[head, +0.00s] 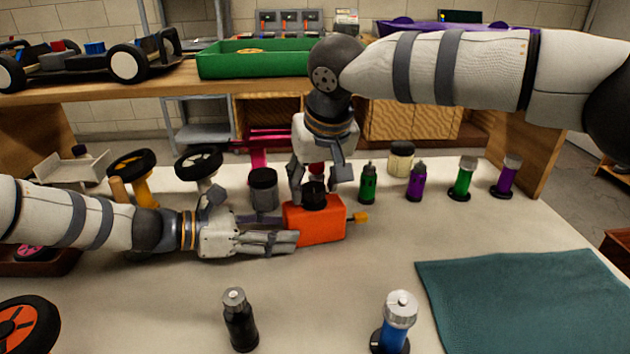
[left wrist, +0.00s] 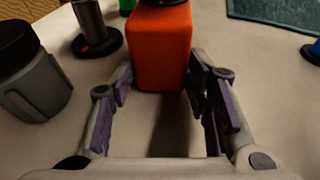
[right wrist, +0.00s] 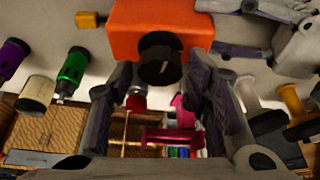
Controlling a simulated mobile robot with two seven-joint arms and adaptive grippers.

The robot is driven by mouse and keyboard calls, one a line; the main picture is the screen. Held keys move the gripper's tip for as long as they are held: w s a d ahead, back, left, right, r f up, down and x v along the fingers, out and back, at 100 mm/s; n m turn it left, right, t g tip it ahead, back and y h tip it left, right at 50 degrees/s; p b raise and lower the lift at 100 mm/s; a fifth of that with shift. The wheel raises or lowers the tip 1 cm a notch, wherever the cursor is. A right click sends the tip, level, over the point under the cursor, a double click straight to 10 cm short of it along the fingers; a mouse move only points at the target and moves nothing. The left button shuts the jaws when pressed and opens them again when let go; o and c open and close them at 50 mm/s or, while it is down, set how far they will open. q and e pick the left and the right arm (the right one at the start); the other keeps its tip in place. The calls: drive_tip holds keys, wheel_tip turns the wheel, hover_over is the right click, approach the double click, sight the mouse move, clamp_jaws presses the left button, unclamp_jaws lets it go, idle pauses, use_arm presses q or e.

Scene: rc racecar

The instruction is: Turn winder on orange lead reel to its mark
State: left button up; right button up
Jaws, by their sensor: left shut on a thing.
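The orange lead reel (head: 318,226) is a box standing on the table, with a black winder knob (head: 314,192) on top. A short orange-yellow lead end (head: 360,217) sticks out of its right side. My left gripper (head: 297,240) is shut on the reel's lower body, a finger on each side in the left wrist view (left wrist: 160,80). My right gripper (head: 318,178) points down above the reel. In the right wrist view its fingers (right wrist: 160,85) are spread, with the winder knob (right wrist: 160,60) just beyond and between the tips, apparently untouched. I cannot make out the mark.
Green (head: 368,185) and purple (head: 416,183) bottles stand right of the reel; a grey jar (head: 263,188) stands behind left. A black bottle (head: 239,320) and a blue bottle (head: 397,322) stand in front. A teal mat (head: 525,300) lies at right.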

drive_tip(key=c, duration=0.7)
drive_tip(key=shift+m, duration=0.3)
drive_tip(key=m+h, duration=0.1)
drive_tip(key=m, duration=0.1)
drive_tip(key=m+h, duration=0.1)
drive_tip(key=m, duration=0.2)
drive_tip(key=shift+a+h, duration=0.2)
drive_tip(key=shift+h, duration=0.1)
drive_tip(key=m+h, duration=0.1)
drive_tip(key=m, duration=0.2)
drive_tip(key=m+g+h, duration=0.1)
drive_tip(key=m, duration=0.2)
drive_tip(key=shift+w+a+m+g, duration=0.1)
drive_tip(key=shift+a+m+g, duration=0.05)
drive_tip(key=shift+m+g, duration=0.15)
drive_tip(key=o, duration=1.2)
